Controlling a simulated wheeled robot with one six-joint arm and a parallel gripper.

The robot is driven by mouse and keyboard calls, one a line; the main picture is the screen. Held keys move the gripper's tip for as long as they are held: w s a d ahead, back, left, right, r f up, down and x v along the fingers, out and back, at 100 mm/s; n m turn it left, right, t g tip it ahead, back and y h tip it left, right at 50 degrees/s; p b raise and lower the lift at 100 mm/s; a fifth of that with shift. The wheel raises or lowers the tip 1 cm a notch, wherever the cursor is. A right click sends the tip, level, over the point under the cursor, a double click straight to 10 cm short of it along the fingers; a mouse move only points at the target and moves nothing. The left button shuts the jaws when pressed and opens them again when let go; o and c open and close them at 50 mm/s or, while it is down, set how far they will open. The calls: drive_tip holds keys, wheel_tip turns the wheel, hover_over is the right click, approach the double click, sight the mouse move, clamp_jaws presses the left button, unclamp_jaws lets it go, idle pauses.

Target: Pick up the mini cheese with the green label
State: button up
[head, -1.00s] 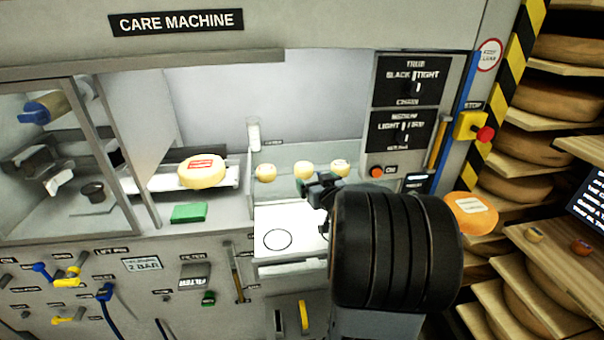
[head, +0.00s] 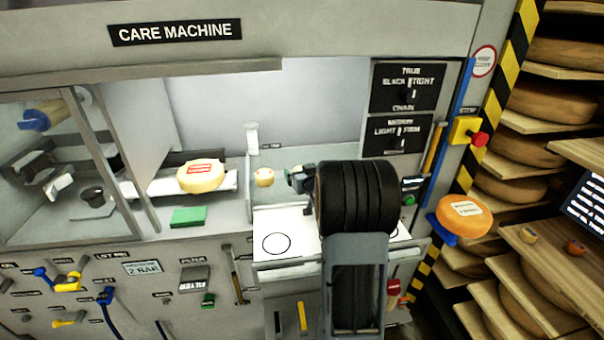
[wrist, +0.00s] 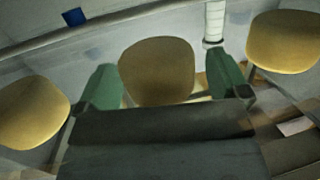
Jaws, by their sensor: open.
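In the head view one small pale-yellow mini cheese (head: 264,177) stands in the machine's bay, left of my gripper (head: 299,179). My arm covers the area to its right. The wrist view shows three mini cheeses: one at the left (wrist: 30,112), one in the middle (wrist: 157,65) and one at the right (wrist: 285,42). My open gripper (wrist: 164,82), with green fingertips, has one finger on each side of the middle cheese. Whether the fingers touch it cannot be told. I can make out no green label on any of these cheeses.
A larger cheese with a red label (head: 201,176) sits on a support at the left, above a green block (head: 189,217). A white cylinder (wrist: 214,22) stands behind the mini cheeses. An orange cheese (head: 464,215) lies at the right, near wooden shelves (head: 510,232).

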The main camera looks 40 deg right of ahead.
drive_tip(key=shift+w, duration=0.1)
drive_tip(key=c, duration=1)
drive_tip(key=shift+c, duration=0.2)
